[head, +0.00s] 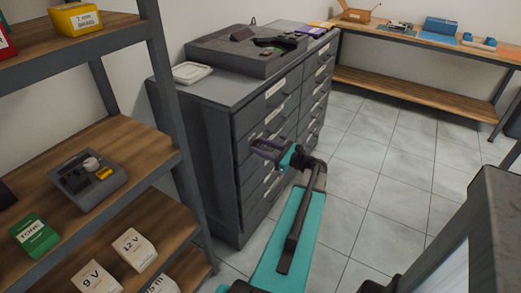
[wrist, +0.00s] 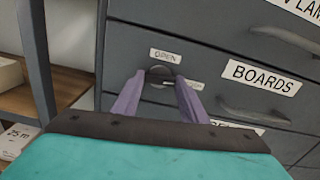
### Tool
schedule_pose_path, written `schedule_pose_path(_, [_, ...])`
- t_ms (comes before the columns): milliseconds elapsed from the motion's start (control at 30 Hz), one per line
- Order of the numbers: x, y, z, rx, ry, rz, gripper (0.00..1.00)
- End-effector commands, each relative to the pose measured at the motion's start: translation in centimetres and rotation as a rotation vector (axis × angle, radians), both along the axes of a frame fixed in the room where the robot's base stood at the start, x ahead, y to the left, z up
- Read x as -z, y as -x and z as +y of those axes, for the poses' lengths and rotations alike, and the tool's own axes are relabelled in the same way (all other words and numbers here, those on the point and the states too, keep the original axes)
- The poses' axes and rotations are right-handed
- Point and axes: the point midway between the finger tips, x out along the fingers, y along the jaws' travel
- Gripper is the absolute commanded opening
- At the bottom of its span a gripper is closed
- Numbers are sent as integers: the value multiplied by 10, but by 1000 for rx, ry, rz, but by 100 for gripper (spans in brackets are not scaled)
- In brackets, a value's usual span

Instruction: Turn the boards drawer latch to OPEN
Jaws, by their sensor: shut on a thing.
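The boards drawer (wrist: 225,95) has a white BOARDS label (wrist: 262,77) and a grey bar handle. At its left end is a dark round latch (wrist: 159,73). An OPEN label (wrist: 165,55) sits just above the latch, and a smaller label (wrist: 194,84), too blurred to read, sits to its right. My gripper (wrist: 160,78) has its two purple fingers on either side of the latch and is shut on it. Which way the latch points is hard to make out. In the head view my gripper (head: 262,148) is at the cabinet's drawer front, and the latch is hidden.
A shelf rack (head: 165,110) with boxes stands close on the left. A workbench (head: 420,95) runs along the back.

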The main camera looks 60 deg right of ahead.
Motion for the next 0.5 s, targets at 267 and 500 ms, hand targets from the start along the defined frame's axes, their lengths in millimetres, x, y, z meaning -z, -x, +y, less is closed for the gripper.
schedule_pose_path(267, [5, 0, 2, -3, 204, 2, 17])
schedule_pose_path(500, [6, 0, 2, -2, 429, 3, 17])
